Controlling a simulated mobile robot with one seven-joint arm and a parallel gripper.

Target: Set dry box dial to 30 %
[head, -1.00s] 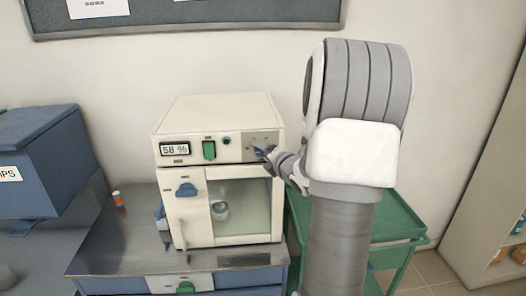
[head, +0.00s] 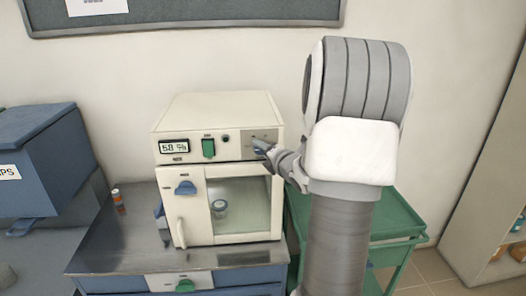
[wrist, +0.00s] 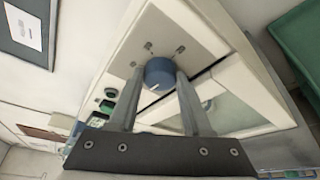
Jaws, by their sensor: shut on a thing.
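The dry box (head: 222,125) is a cream cabinet with a glass door, standing on a metal-topped bench. Its display (head: 174,147) appears to read 58 %. The blue round dial (wrist: 159,74) with a white pointer line sits on a grey plate with small marks around it. My gripper (wrist: 160,80) has its two fingers on either side of the dial, shut on it. In the head view my gripper (head: 268,153) reaches the upper right of the box front and mostly hides the dial.
A green switch (head: 208,148) and a blue door latch (head: 186,188) are on the box front. A small cup (head: 219,208) stands inside behind the glass. A green cart (head: 395,218) is to the right, a blue bin (head: 40,160) to the left.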

